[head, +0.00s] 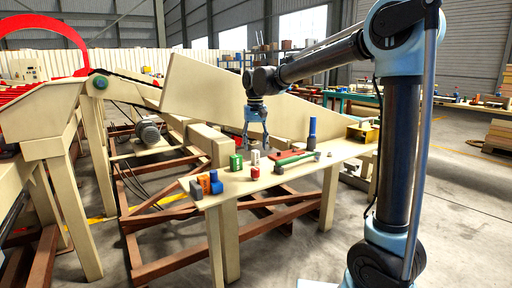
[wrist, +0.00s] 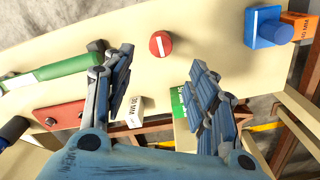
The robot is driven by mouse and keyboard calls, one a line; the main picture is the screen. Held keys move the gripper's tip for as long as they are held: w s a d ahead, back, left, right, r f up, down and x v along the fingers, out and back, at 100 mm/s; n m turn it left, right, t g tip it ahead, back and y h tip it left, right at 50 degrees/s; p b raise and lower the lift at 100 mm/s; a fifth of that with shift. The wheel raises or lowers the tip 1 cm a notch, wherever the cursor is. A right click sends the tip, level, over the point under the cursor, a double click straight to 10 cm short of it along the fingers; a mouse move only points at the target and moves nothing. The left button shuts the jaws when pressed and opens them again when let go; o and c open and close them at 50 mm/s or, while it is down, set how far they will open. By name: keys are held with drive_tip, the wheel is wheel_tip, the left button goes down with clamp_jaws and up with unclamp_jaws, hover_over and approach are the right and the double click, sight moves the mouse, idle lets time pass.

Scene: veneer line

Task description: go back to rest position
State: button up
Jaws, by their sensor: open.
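My gripper (head: 255,140) hangs from my arm above the cream table (head: 270,187), fingers pointing down. In the wrist view my gripper (wrist: 162,62) has its two fingers spread well apart with nothing held between them. A small red round piece (head: 255,173) stands on the table; it shows beyond the fingertips in the wrist view (wrist: 160,44). A white block marked 30 MM (wrist: 135,112) and a green block (wrist: 180,101) are partly hidden by the fingers. Both stand on the table in the head view, the white one (head: 255,158) right of the green one (head: 236,161).
Blue (head: 216,183), orange (head: 204,184) and grey (head: 195,190) blocks stand at the table's near left end. A red plate (head: 289,158), green-handled tool (head: 295,163), blue cylinder (head: 312,130) and yellow box (head: 362,132) lie toward the right. A large cream chute (head: 220,97) rises behind my gripper.

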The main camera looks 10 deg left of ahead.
drive_tip(key=s+d+f+m+t, duration=0.15)
drive_tip(key=s+d, duration=0.25)
drive_tip(key=d, duration=0.9)
drive_tip(key=s+d+f+g, duration=0.15)
drive_tip(key=s+d, duration=0.35)
drive_tip(key=d, duration=0.9)
drive_tip(key=s+d+f+m+t, duration=0.2)
drive_tip(key=s+d+f, duration=1.1)
drive_tip(key=s+f, duration=0.2)
drive_tip(key=shift+s+d+f, duration=0.2)
